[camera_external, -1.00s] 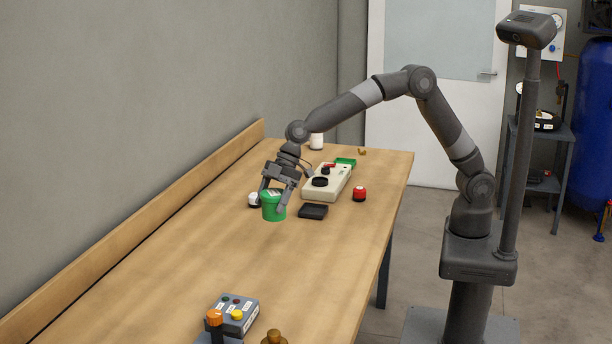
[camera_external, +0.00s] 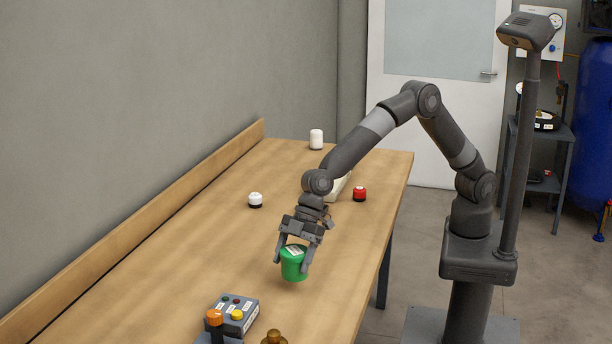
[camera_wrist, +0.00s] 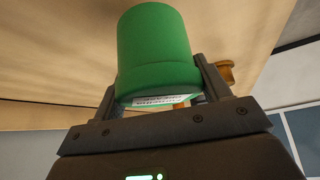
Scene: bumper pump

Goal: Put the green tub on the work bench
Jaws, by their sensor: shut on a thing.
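The green tub (camera_external: 293,264) is between the fingers of my gripper (camera_external: 292,256), which is shut on it. It has a white label on its top and looks slightly tilted. In the wrist view the tub (camera_wrist: 155,45) fills the space between the two fingers of my gripper (camera_wrist: 155,85), its label partly showing. The work bench (camera_external: 200,235) is the long wooden table below. The tub is over its middle front part; I cannot tell for certain whether its base touches the wood.
A grey control box (camera_external: 243,311) with an orange knob and a brass piece (camera_external: 274,338) stand at the near end. A white-topped button (camera_external: 255,200), red button (camera_external: 359,193) and white bottle (camera_external: 316,139) stand farther back. My arm mostly hides a beige box (camera_external: 343,188). The bench's left middle is clear.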

